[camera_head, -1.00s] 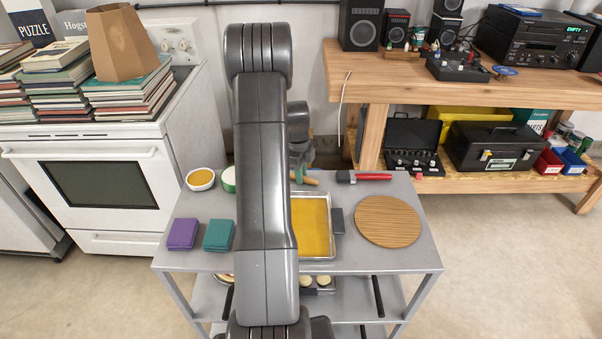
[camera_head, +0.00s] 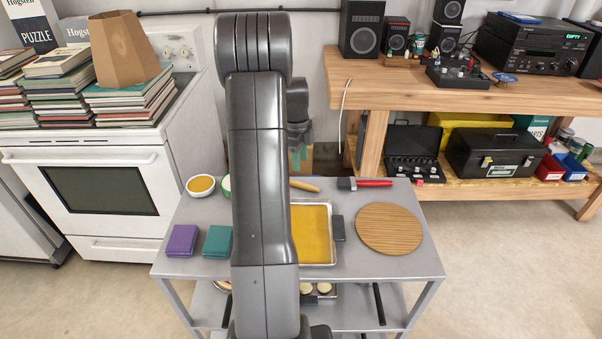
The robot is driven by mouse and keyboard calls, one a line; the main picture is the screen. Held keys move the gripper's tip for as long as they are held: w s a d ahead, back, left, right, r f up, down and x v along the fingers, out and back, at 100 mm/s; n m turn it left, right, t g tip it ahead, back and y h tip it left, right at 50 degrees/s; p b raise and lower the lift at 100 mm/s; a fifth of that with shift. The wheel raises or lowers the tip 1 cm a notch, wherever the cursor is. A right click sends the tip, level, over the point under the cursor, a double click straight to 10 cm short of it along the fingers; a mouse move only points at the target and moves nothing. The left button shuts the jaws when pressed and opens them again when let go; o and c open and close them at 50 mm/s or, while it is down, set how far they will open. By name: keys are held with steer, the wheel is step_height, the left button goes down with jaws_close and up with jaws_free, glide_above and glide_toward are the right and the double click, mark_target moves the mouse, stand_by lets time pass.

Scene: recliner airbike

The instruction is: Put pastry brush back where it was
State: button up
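A brush with a red handle and a dark grey head (camera_head: 365,183) lies near the back edge of the grey cart top. To its left a light wooden handle (camera_head: 304,185) lies on the cart, its left end hidden behind my arm; I cannot tell what tool it belongs to. I cannot tell which of the two is the pastry brush. My gripper (camera_head: 299,155) hangs past the cart's back edge in the picture, above the wooden handle and apart from it. Its greenish fingertips are small and partly blocked, so their opening is unclear.
The cart top (camera_head: 350,262) also holds a tray of yellow filling (camera_head: 313,235), a round wooden board (camera_head: 389,228), purple (camera_head: 182,240) and teal (camera_head: 217,241) cloths and a bowl (camera_head: 200,185). A workbench (camera_head: 400,92) stands behind right, a white stove (camera_head: 110,190) left.

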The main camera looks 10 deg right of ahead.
mark_target(302, 183)
steer(key=shift+a+r, duration=0.15)
steer(key=shift+r, duration=1.65)
steer(key=shift+f, duration=0.1)
steer(key=f, duration=1.2)
steer(key=shift+s+d+f, duration=0.2)
steer(key=shift+d+f, duration=0.15)
steer(key=shift+d, duration=0.05)
steer(key=shift+r, duration=2.3)
